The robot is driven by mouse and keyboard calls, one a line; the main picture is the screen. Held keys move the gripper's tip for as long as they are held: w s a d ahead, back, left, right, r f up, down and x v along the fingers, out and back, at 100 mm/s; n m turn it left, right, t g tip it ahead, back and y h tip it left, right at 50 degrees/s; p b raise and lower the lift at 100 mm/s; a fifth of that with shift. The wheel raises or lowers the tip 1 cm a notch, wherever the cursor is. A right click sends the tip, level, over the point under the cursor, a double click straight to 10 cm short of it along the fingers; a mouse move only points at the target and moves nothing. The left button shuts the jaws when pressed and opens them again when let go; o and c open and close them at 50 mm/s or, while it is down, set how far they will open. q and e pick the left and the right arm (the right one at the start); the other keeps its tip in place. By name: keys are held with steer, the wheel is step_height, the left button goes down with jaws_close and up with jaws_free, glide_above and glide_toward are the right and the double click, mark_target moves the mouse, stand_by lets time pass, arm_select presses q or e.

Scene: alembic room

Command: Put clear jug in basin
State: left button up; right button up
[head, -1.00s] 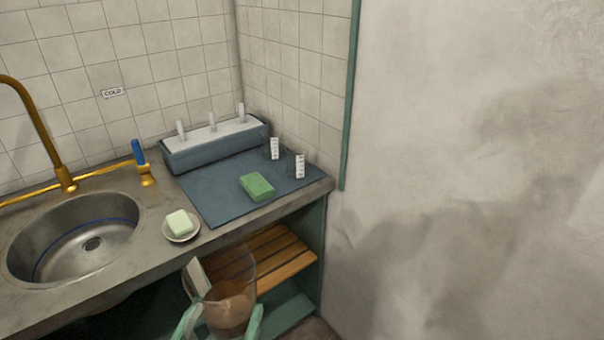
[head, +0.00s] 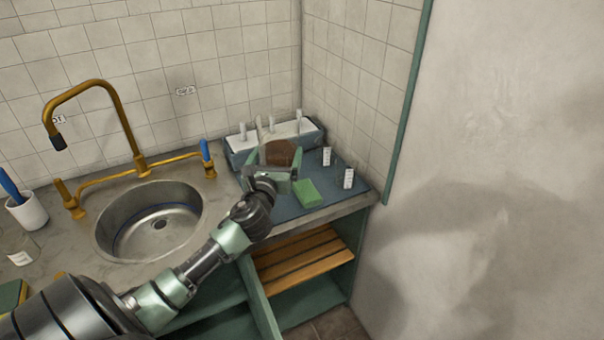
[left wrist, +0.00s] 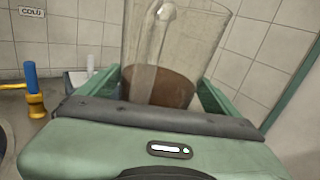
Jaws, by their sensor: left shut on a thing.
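The clear jug (head: 280,151), with brown contents low inside, is held between the fingers of my left gripper (head: 272,166). It is over the blue-grey mat at the right end of the counter, in front of the pegged rack. In the left wrist view the see-through jug (left wrist: 182,40) stands roughly upright between the green fingers (left wrist: 160,85); its top is cut off by the frame. The round steel basin (head: 130,233) is set in the counter to the left of the jug and looks empty. My right gripper is not in view.
A brass tap (head: 127,125) arches behind the basin, with a blue-handled valve (head: 207,158) at its right. A green sponge (head: 308,194) lies on the mat (head: 340,198) near two small labelled glasses. A white cup (head: 28,212) stands at the left. A slatted shelf (head: 300,255) is below.

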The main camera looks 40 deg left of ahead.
mark_target(271, 141)
arm_select(q)
steer(key=a+r, duration=0.1)
steer(key=w+a+r, duration=0.1)
steer(key=shift+a+r+n+y, duration=0.3)
steer(key=shift+a+f, duration=0.15)
steer(key=shift+f, duration=0.1)
steer(key=shift+f+b, duration=3.75)
steer(key=shift+f, duration=5.9)
steer(key=o, duration=1.7)
steer(key=shift+f, duration=0.25)
steer(key=shift+o, duration=0.3)
steer(key=shift+r, duration=0.1)
